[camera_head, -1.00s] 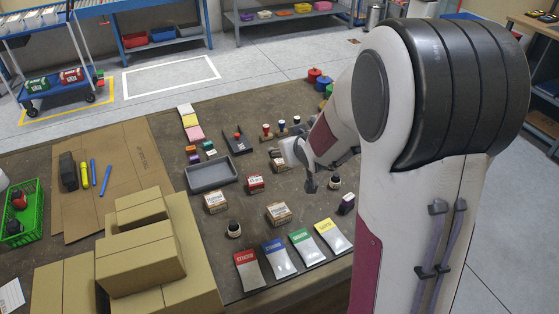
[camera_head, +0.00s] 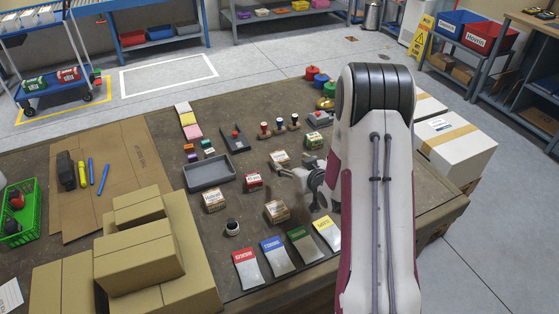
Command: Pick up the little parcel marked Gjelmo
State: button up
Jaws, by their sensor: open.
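Several little parcels stand on the brown table: a brown one with a white label (camera_head: 214,201) at front left, another (camera_head: 276,212) at front centre, a third (camera_head: 280,159) farther back, a red one (camera_head: 254,182) and a green one (camera_head: 315,142). Their lettering is too small to read, so I cannot tell which is marked Gjelmo. My gripper (camera_head: 296,174) is open, above the table right of the red parcel and behind the front centre one. Nothing shows between its fingers. My arm hides the table to its right.
A dark round bottle (camera_head: 232,228) stands in front. Colored packets (camera_head: 272,256) line the front edge. Stamps (camera_head: 279,126) stand behind. Stacked cartons (camera_head: 138,255) fill the front left.

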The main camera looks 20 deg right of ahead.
aim_at(283, 162)
jog(key=shift+s+d+f+t, duration=0.1)
jog(key=shift+d+f+t, duration=0.1)
jog(key=shift+f, duration=0.6)
jog(key=shift+d+f+t, duration=0.1)
jog(key=shift+f+t, duration=0.1)
jog(key=shift+f, duration=0.6)
jog(key=shift+x, duration=1.35)
jog(key=shift+a, duration=0.1)
jog(key=shift+w+a+f, duration=0.15)
jog(key=shift+w, duration=0.55)
jog(key=shift+w+a+f, duration=0.15)
jog(key=shift+w, duration=0.6)
jog(key=shift+x, duration=1.15)
